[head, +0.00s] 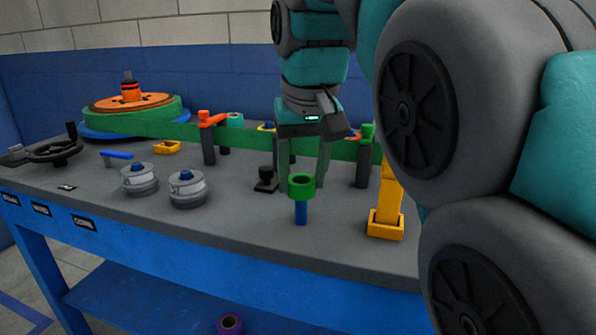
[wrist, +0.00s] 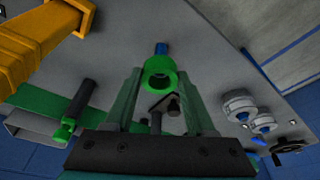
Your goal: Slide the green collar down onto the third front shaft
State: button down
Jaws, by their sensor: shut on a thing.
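The green collar (head: 302,188) is between the two fingers of my gripper (head: 304,180), which is shut on it. A blue upright shaft (head: 301,213) stands on the bench directly under the collar in the head view. In the wrist view the collar (wrist: 159,76) shows its open hole between the fingertips (wrist: 159,82), with the blue shaft (wrist: 161,48) just beyond its rim. The collar appears level at the top of the shaft. I cannot tell whether the shaft's tip is inside the hole.
A yellow post (head: 386,215) stands close on the right. A dark post with a green top (head: 365,160) and one with a red top (head: 208,140) stand behind. Two grey round parts (head: 187,188) sit left. A small black block (head: 266,179) is near the left finger.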

aim_at(303, 195)
jog(key=shift+f, duration=0.2)
dwell(0.3)
jog(key=shift+f+b, duration=1.35)
jog(key=shift+f, duration=1.05)
jog(key=shift+c, duration=0.8)
grip_release()
